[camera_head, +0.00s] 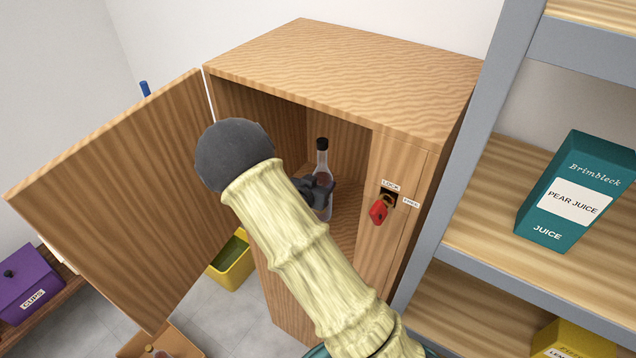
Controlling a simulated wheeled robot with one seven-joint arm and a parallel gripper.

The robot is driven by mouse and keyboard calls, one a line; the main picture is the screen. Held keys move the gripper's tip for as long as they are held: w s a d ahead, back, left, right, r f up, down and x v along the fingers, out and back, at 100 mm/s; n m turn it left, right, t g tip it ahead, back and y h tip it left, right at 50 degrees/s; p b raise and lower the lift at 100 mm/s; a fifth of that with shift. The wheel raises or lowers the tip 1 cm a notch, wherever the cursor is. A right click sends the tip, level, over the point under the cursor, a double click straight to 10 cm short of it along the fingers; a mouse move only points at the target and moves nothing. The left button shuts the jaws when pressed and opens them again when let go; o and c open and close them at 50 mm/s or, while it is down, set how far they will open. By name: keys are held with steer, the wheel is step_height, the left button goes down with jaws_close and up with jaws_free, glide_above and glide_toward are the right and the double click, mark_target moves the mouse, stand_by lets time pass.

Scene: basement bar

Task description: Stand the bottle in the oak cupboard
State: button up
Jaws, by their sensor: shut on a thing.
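The oak cupboard (345,62) stands in the middle of the head view. Its left door (110,190) is swung wide open to the left. The clear bottle (322,163) with a black cap is upright inside the cupboard opening, near the narrow right front panel. My gripper (322,190) is shut on the bottle at its body. My pale arm crosses in front of the opening and hides part of the cupboard's inside. I cannot tell whether the bottle's base touches the cupboard floor.
A red key or tag (378,210) hangs from the lock on the right front panel. A grey-framed shelf (505,90) with a teal juice carton (575,190) stands close on the right. A yellow bin (232,262) and a cardboard box (185,340) are on the floor. A purple box (28,285) is at left.

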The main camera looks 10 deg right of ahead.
steer(key=shift+f, duration=0.1)
steer(key=o, duration=1.6)
steer(key=b+v, duration=0.2)
steer(key=v, duration=1)
steer(key=shift+a, duration=0.1)
